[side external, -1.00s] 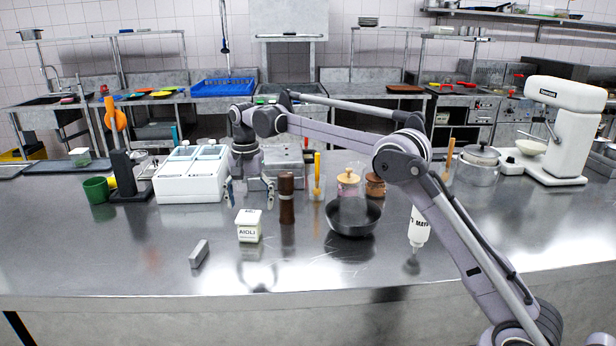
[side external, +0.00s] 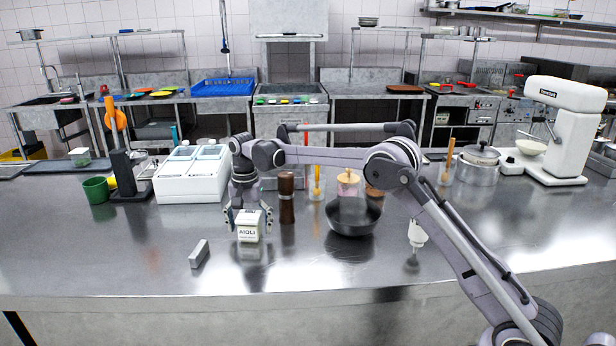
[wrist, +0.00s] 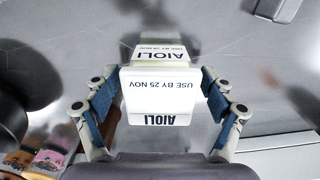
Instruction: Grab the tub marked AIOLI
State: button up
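The AIOLI tub (side external: 248,231) is a small white square tub with dark lettering, upright on the steel counter. In the wrist view the tub (wrist: 158,92) sits upside down in the picture, its lid reading USE BY 25 NOV. My gripper (side external: 250,222) is lowered over the tub, with one finger on each side of it. In the wrist view my gripper (wrist: 162,127) is open, its blue-padded fingers to the left and right of the tub, with a visible gap on at least the right side.
A dark brown pepper mill (side external: 286,198) stands close to the right of the tub, with a black bowl (side external: 354,217) farther right. A grey block (side external: 199,254) lies to the front left. A white container with compartments (side external: 190,178) stands behind left.

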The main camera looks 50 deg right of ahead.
jog(key=c, duration=1.3)
jog(key=shift+r, duration=0.15)
